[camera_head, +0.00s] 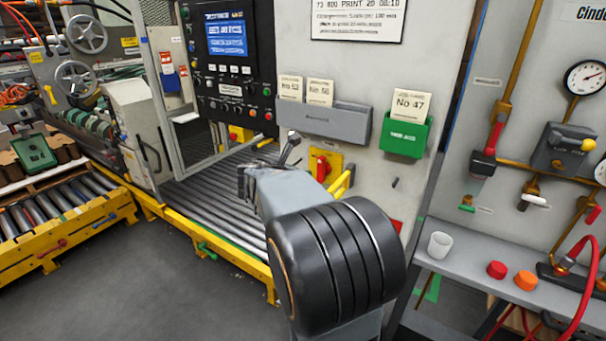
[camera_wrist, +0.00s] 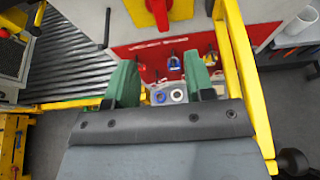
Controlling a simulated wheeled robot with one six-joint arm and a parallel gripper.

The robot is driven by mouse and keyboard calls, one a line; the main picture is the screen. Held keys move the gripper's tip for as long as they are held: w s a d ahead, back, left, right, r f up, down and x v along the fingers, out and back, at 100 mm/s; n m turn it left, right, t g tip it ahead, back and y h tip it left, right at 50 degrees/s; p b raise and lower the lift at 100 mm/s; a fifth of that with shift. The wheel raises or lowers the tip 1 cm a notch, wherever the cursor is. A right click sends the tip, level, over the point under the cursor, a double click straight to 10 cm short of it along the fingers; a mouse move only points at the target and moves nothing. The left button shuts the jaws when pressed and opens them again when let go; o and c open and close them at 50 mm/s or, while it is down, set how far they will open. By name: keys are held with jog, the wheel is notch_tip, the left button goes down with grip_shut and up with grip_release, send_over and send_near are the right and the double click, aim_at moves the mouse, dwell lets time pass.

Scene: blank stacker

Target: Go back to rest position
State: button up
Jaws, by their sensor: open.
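A red board (camera_wrist: 150,58) with several coloured padlocks lies beyond the fingers. The fingertips' exact distance from the cabinet cannot be told.
A yellow rail (camera_wrist: 240,80) runs close along the right of my gripper in the wrist view. A roller conveyor (camera_head: 215,195) lies left of my arm. A grey shelf (camera_head: 460,265) with a white cup (camera_head: 439,245) stands right. The grey floor (camera_head: 150,280) at front left is clear.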

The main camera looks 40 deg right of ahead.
jog(key=shift+a, duration=0.2)
dwell(0.5)
jog(key=s+a+f+m+y+p, duration=0.1)
jog(key=s+a+f+m+y, duration=0.1)
jog(key=s+a+m+y, duration=0.2)
jog(key=s+a+f+m+y+p, duration=0.1)
jog(key=s+a+f+m+y, duration=0.2)
jog(key=a+m, duration=0.6)
jog(key=s+a+f+m+y+p, duration=0.1)
jog(key=s+a+m+y, duration=0.5)
jog(key=a, duration=0.9)
jog(key=shift+a+f+m, duration=0.25)
jog(key=shift+f+m, duration=0.45)
jog(key=shift+m, duration=0.1)
jog(key=shift+s, duration=0.1)
jog(key=shift+c, duration=0.6)
jog(key=shift+s, duration=0.1)
